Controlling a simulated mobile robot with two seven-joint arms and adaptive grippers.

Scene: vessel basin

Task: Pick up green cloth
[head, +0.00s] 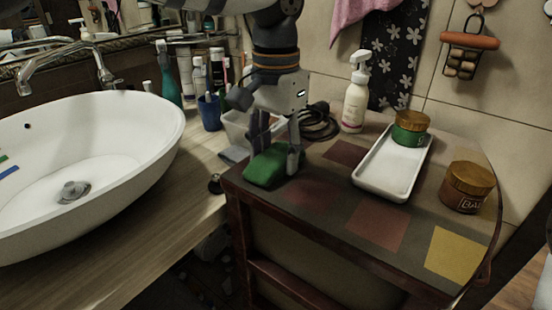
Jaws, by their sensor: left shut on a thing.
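The green cloth (266,170) is a small folded or bunched piece at the left corner of the dark wooden side table (318,219). My left gripper (276,160) points down over it, with one finger on each side, and is shut on the cloth. The cloth looks to be at or just above the table top; I cannot tell whether it touches. My right gripper is not in view.
A white tray (368,181) with a green jar (410,128) stands on the table. A brown jar (467,186) and a white pump bottle (356,93) stand near it. A white basin (150,150) is at left, with a blue cup (209,113) beside it. The table's front is clear.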

